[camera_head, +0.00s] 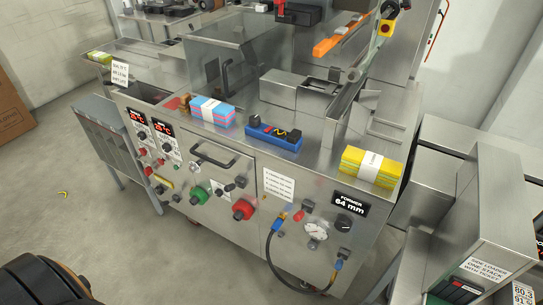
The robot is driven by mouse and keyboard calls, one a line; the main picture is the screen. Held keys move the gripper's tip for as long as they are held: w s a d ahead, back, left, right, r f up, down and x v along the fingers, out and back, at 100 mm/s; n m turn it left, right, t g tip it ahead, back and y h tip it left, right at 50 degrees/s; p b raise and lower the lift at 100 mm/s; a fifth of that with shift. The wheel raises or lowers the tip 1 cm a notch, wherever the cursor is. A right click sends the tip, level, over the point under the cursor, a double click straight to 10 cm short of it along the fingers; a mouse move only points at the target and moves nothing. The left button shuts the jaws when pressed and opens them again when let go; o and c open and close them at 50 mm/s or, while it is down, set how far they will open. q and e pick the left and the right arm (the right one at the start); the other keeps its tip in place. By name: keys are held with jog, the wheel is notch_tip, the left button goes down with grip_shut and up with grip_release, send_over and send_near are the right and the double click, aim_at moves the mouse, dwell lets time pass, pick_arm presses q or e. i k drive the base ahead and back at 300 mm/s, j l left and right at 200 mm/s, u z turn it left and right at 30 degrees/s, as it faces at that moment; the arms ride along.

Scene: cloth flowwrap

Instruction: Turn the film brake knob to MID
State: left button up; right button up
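No label reading film brake or MID is legible from here, so I cannot tell which knob is the film brake. The steel machine (225,232) has several dark knobs on its front panel. One black knob (343,222) sits below the "FORMER 64 mm" display (349,203) at the right end. Another dark knob (239,181) is near the panel's middle, above a red button (243,209). Smaller dark knobs (167,150) sit under the red-digit displays (162,128) at the left. Their pointer positions are too small to read. Neither gripper is in view.
Cloth stacks in pink-blue (206,117) and yellow (365,172) lie on the machine top, with a blue block (274,139) between them. A blue-ended hose (270,250) loops from the front panel. A side loader (478,225) stands at right. Floor is open at left.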

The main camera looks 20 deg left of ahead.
aim_at(218, 192)
jog(key=u, duration=1.3)
